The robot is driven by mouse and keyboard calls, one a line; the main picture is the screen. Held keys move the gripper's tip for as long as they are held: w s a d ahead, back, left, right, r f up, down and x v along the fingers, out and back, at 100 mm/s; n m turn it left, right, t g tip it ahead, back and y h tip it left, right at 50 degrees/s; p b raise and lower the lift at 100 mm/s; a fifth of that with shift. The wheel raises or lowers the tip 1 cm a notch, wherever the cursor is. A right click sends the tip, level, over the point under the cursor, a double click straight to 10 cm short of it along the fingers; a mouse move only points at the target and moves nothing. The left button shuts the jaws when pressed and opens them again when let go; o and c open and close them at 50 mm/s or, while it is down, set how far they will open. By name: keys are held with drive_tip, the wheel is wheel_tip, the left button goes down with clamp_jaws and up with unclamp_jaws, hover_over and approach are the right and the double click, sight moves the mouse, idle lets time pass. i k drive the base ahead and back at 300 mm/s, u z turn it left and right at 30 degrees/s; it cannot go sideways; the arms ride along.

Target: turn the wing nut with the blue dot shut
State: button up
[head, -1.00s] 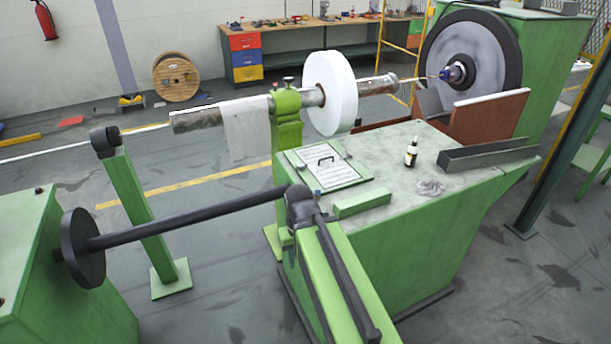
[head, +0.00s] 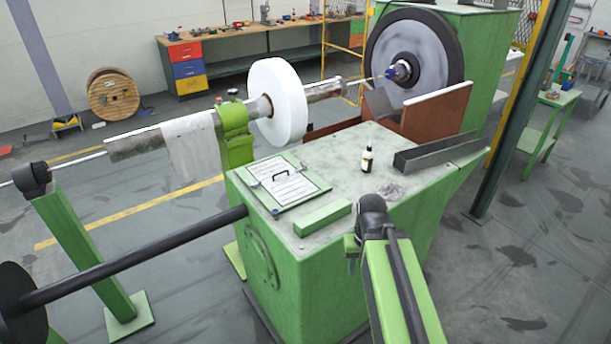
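A small hatch panel (head: 268,203) with a dark handle and a printed sheet lies on the green machine housing's top. A tiny blue spot (head: 275,212) shows at the panel's near edge; it may be the dot of the wing nut, but it is too small to tell the nut's shape or turn. Small grey fittings sit at the panel's sides, also too small to make out. My arm rises from the bottom of the view at the right of the panel, bent at a dark joint.
A green block (head: 322,218), a dark bottle (head: 367,159) and a grey channel (head: 430,154) are on the housing top (head: 345,150). A dark shaft (head: 140,260) runs to the housing from the left. A green post (head: 85,255) stands at left. Floor at right is open.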

sight(253, 185)
drive_tip(key=z, duration=1.6)
drive_tip(key=k, duration=1.3)
drive_tip(key=u, duration=1.65)
drive_tip(key=i, duration=1.45)
drive_tip(key=u, duration=0.1)
drive_tip(key=k, duration=0.45)
drive_tip(key=u, duration=0.1)
